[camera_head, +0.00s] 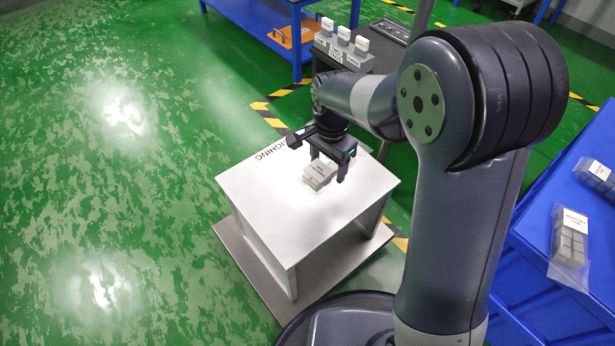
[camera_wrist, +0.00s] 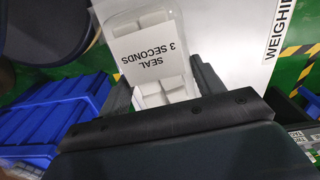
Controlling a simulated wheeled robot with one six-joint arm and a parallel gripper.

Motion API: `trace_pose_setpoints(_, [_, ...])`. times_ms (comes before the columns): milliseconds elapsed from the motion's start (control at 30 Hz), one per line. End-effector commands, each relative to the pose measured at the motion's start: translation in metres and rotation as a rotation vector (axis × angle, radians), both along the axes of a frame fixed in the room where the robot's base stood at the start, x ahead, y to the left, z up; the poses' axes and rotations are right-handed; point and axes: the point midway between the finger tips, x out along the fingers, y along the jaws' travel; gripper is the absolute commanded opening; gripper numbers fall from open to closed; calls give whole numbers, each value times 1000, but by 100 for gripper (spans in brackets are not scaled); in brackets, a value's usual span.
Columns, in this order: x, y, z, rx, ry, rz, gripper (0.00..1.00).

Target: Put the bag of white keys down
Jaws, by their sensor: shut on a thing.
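The bag of white keys (camera_head: 318,176) is clear, with white blocks inside and a white label. In the wrist view the bag (camera_wrist: 153,88) shows its label, reading "SEAL 3 SECONDS" upside down. My gripper (camera_head: 330,165) points down over the white weighing table (camera_head: 262,190) and is shut on the bag, with a finger on each side of it. The bag is low over the tabletop, near its middle; I cannot tell whether it touches. The table's black "WEIGHING" lettering is partly hidden by my arm.
A blue table (camera_head: 533,235) at right holds clear bags of grey blocks (camera_head: 570,238). Behind the weighing table, a dark stand (camera_head: 350,57) carries several white labelled blocks. A blue shelf (camera_head: 262,38) stands at the back. The green floor at left is clear.

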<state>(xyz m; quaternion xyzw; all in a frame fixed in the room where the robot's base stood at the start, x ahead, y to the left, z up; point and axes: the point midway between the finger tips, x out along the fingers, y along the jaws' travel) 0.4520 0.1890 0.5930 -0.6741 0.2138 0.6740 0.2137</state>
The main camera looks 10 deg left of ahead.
Motion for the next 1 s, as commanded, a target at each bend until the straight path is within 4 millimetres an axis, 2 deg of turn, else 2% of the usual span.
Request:
trace_pose_setpoints(100, [-9,19,3,1,-1,-57,32])
trace_pose_setpoints(333, [-17,30,-3,-1,1,-113,32])
trace_pose_setpoints(533, [-17,30,-37,-2,3,-116,32])
trace_pose_setpoints(767, [-17,30,-60,-1,1,-115,32])
trace_pose_setpoints(900, [-17,30,-86,-1,2,-114,32])
trace_pose_setpoints(1000, [-17,30,-97,-1,1,-114,32])
